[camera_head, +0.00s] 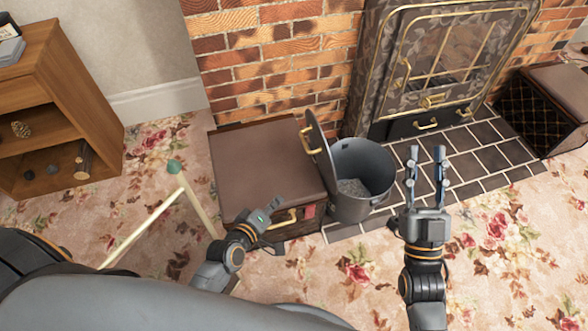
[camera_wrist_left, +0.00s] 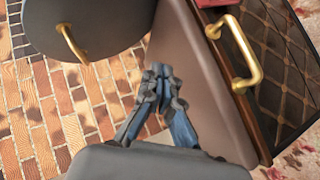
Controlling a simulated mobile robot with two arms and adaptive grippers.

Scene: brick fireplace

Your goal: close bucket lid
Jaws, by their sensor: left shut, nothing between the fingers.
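The grey metal bucket (camera_head: 345,208) stands on the floor by the hearth, with grey ash-like material inside. Its round lid (camera_head: 319,152) is swung up on the bucket's left side, nearly upright, with a brass handle (camera_head: 307,141) facing left. The lid (camera_wrist_left: 100,38) also shows at the upper left of the left wrist view. My left gripper (camera_head: 272,208) is shut and empty, over the front of the brown-topped box, left of and apart from the lid. Its fingers (camera_wrist_left: 160,76) meet in the left wrist view. My right gripper (camera_head: 426,152) is open and empty, right of the bucket.
The brown-topped box (camera_head: 262,165) with a brass handle stands directly left of the bucket. The fireplace (camera_head: 385,85) and brick wall are behind. A wooden shelf (camera_head: 50,105) is at the left. A second box (camera_head: 550,105) is at the right. Flowered carpet lies in front.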

